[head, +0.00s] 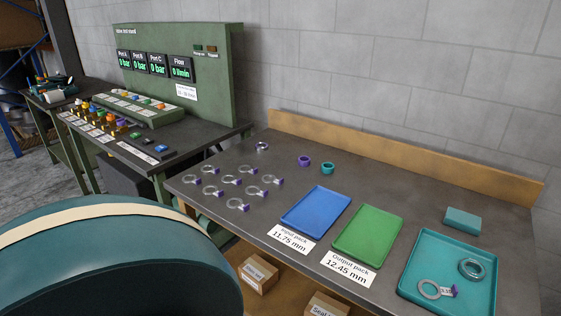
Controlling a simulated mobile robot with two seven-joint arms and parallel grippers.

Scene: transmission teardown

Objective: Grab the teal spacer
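A small teal ring (328,168), which looks like the teal spacer, sits on the dark workbench (240,163) near its back edge. A purple ring (305,161) of similar size sits just left of it, apart from it. Neither of my grippers is in view, and nothing holds the teal ring.
Blue (316,211) and green (368,236) trays lie empty in front of the rings. A teal tray (408,285) at the right holds metal rings; a teal block (462,220) lies behind it. Several clear tagged rings (231,179) lie left. A low wooden backboard (400,152) runs behind.

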